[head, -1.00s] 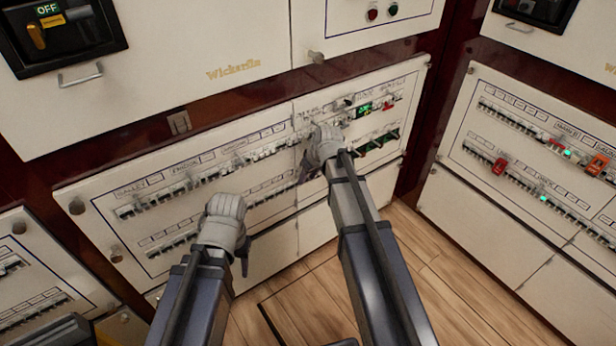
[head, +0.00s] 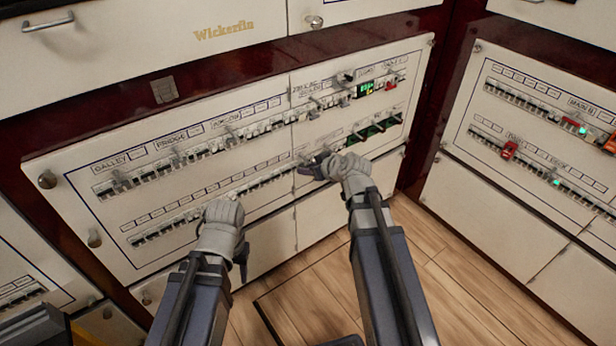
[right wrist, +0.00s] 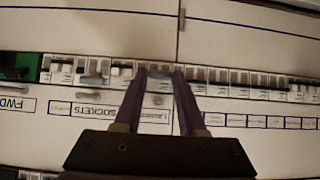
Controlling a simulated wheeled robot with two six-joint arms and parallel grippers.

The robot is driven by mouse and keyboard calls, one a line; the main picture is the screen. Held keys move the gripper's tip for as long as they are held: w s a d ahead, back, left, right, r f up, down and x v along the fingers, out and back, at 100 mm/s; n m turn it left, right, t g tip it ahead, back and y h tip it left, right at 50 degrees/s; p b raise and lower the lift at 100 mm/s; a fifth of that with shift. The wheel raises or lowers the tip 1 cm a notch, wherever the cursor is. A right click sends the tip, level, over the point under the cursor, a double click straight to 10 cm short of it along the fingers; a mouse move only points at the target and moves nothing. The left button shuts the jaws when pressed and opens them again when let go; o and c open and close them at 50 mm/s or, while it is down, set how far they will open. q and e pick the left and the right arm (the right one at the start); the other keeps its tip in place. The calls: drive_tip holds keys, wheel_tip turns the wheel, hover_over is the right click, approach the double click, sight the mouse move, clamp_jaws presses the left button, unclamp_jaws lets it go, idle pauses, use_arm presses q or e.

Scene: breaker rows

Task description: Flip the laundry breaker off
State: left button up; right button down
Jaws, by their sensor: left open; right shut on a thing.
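The laundry breaker (right wrist: 160,72) sits in a row of small switches, above an upside-down label that appears to read Laundry (right wrist: 156,115) in the right wrist view. My right gripper (right wrist: 161,75) has its two dark fingers on either side of it and is shut on it. In the head view my right gripper (head: 314,165) is at the lower breaker row of the middle panel (head: 262,150), hiding the breaker. Its lever position is hard to tell. My left gripper (head: 225,212) is open and apart from the right one, in front of the lower left part of this panel.
The upper row (head: 235,138) carries labels such as Galley and Fridge. Neighbouring switches stand close on both sides of my right fingers. Another breaker panel (head: 540,140) stands at the right. Wooden floor (head: 440,270) is clear below.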

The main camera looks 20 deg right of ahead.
drive_tip(key=shift+s+f+t+y+b, duration=0.1)
drive_tip(key=shift+f+t+y+b, duration=0.7)
drive_tip(key=shift+b, duration=1.5)
drive_tip(key=shift+w+f+t+b, duration=0.1)
drive_tip(key=shift+f+t+b, duration=0.25)
drive_tip(key=shift+t+b, duration=1.5)
drive_tip(key=shift+s+f+t+y+b, duration=0.1)
drive_tip(key=shift+f+t+y+b, duration=0.4)
drive_tip(key=shift+b, duration=2.25)
drive_tip(key=shift+c, duration=2.4)
unclamp_jaws()
